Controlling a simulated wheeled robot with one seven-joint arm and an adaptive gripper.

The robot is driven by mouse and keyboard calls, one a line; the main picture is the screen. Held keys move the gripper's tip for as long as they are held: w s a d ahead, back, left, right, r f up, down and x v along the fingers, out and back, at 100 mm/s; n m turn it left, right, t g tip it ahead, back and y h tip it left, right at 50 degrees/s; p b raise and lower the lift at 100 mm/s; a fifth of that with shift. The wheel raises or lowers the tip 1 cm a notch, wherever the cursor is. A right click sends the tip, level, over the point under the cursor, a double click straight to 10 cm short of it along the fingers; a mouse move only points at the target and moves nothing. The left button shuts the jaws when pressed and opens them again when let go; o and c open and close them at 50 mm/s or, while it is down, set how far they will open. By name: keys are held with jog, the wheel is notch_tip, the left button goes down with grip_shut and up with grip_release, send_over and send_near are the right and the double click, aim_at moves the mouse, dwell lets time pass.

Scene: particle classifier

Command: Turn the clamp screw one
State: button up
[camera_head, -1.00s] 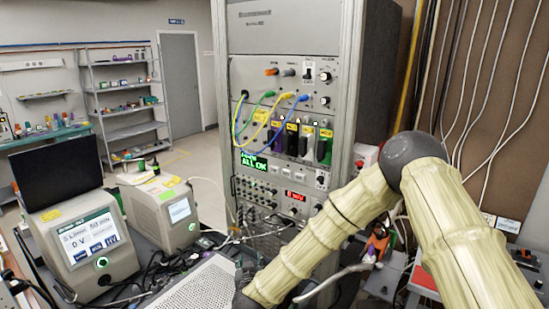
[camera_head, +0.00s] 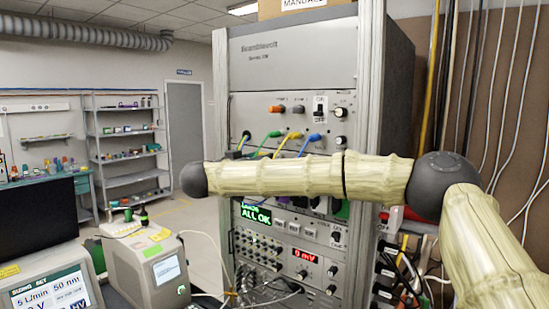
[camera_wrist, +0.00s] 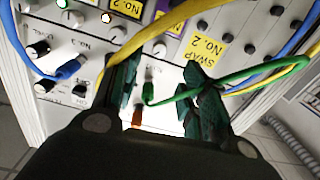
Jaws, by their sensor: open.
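My gripper (camera_wrist: 166,78) shows in the wrist view with its two dark green fingers spread apart. It is open over the front panel of the instrument rack (camera_wrist: 95,40). A green cable plug (camera_wrist: 149,90) and an orange connector (camera_wrist: 137,118) show between the fingers, with no visible grip on either. I cannot make out which part is clamp screw one. In the head view the rack (camera_head: 292,55) stands in the middle, and my arm crosses in front of its cable panel. The gripper cannot be seen there.
Blue (camera_wrist: 72,66), yellow (camera_wrist: 180,18) and green (camera_wrist: 250,85) cables loop close around the fingers. A yellow "SWAP No. 2" label (camera_wrist: 205,52) is near the right finger. In the head view, a grey instrument with a screen (camera_head: 150,270) stands left of the rack.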

jog(key=p+x, duration=0.3)
jog(key=x, duration=0.5)
jog(key=shift+w+d+f, duration=0.2)
jog(key=shift+w+d, duration=0.05)
jog(key=shift+d, duration=0.05)
jog(key=shift+s, duration=0.1)
jog(key=shift+a, duration=0.1)
grip_shut()
